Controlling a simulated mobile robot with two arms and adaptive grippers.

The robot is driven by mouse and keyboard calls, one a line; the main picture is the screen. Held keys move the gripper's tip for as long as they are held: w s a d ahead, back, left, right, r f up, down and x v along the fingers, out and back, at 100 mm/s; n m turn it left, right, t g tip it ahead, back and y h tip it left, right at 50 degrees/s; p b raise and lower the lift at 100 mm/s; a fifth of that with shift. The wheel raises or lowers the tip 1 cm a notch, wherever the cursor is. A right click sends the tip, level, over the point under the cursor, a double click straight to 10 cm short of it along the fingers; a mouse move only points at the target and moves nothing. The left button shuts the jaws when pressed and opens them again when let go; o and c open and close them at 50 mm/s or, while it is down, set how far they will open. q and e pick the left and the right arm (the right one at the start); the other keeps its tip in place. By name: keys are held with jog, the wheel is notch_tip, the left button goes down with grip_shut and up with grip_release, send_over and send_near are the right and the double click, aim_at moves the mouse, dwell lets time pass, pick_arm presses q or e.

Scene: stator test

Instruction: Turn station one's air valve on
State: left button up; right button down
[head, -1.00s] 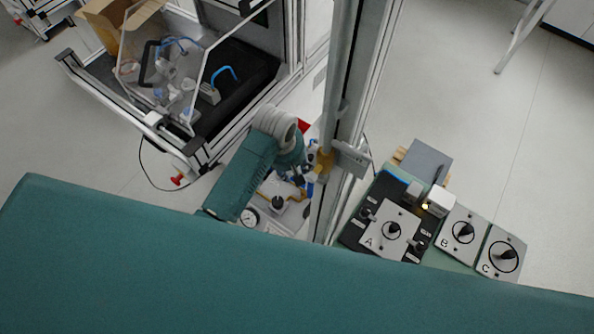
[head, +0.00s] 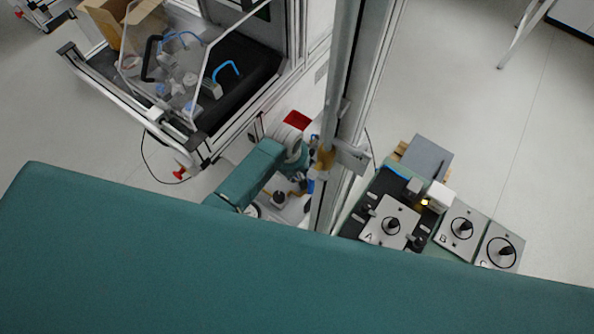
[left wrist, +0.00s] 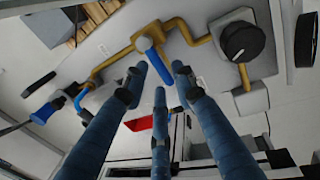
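A panel (left wrist: 200,55) with yellow pipes fills the upper part of the left wrist view. A blue lever handle (left wrist: 150,54) hangs from the yellow pipe at its middle. My left gripper (left wrist: 159,80) has three dark blue fingers, spread apart, with tips just below this lever; I cannot tell whether they touch it. More blue valve parts (left wrist: 45,110) show at the left. In the head view my teal left arm reaches toward the station behind the metal post, and its fingers are mostly hidden. My right gripper is not in view. No label shows which valve is station one's.
A black round knob (left wrist: 243,41) sits right of the lever. In the head view a metal post (head: 342,110) stands beside my arm. Dial plates A (head: 390,222), B (head: 461,228) and C (head: 499,247) lie to its right. A clear-walled enclosure (head: 165,60) stands upper left.

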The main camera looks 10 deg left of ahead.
pick_arm(q)
grip_shut()
jog(key=shift+w+m, duration=0.1)
jog(key=shift+m, duration=0.2)
jog(key=m, duration=0.1)
jog(key=w+m, duration=0.1)
jog(key=m, duration=0.1)
jog(key=shift+w+d+h, duration=0.1)
jog(key=shift+d+h, duration=0.2)
jog(key=shift+d, duration=0.1)
jog(key=m, duration=0.2)
jog(key=w+d+m+g, duration=0.1)
jog(key=m, duration=0.2)
jog(key=shift+d+h, duration=0.2)
jog(key=shift+h, duration=0.1)
jog(key=m, duration=0.1)
jog(key=d+m+b, duration=0.1)
jog(key=m, duration=0.1)
jog(key=m+g, duration=0.1)
jog(key=shift+w+d+m+b, duration=0.3)
jog(key=shift+d+b, duration=0.05)
jog(key=shift+s+d+m+g+b, duration=0.15)
jog(key=shift+d+m+b, duration=0.3)
jog(key=shift+m, duration=0.75)
jog(key=shift+s+d+m+g+b, duration=0.1)
jog(key=shift+d+m+g+b, duration=0.3)
jog(key=shift+m, duration=0.8)
jog(key=shift+d, duration=0.1)
jog(key=shift+r, duration=0.1)
